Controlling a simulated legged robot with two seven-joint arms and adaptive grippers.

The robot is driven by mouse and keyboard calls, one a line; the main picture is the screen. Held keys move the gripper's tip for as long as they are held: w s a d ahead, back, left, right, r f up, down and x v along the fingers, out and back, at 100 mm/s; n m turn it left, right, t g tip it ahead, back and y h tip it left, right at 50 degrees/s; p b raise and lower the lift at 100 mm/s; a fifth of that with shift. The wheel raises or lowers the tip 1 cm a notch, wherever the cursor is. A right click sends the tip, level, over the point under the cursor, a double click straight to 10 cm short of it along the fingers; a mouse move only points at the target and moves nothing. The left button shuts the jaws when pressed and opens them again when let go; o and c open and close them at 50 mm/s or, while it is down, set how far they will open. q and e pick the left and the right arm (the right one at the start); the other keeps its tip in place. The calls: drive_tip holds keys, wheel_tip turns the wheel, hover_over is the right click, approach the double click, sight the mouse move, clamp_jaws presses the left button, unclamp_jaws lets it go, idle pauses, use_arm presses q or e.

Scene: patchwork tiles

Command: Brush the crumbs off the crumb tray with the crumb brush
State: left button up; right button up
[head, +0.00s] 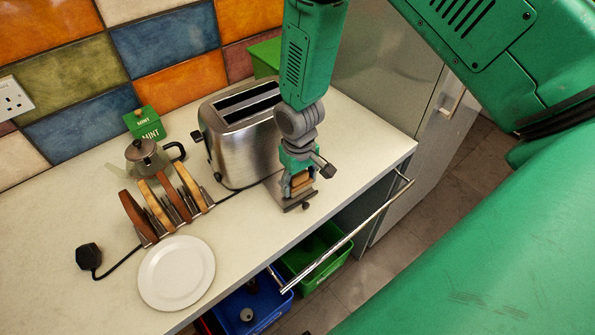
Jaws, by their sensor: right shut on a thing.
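My right gripper (300,185) points down over the counter in front of the toaster (243,142). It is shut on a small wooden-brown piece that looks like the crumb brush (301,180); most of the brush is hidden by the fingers. A thin grey metal edge at the toaster's front right foot looks like the crumb tray (272,186). It lies low by the counter, partly behind my gripper. I cannot make out crumbs or whether the bristles touch the tray. My left gripper is not in view.
Below the counter's front edge are a rail (345,237), green crate (311,250) and blue crate (256,304).

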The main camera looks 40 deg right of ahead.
sight(301, 173)
drive_tip(key=shift+a, duration=1.8)
drive_tip(key=shift+d, duration=2)
drive_tip(key=shift+r, duration=3)
drive_tip(key=shift+s+f, duration=0.1)
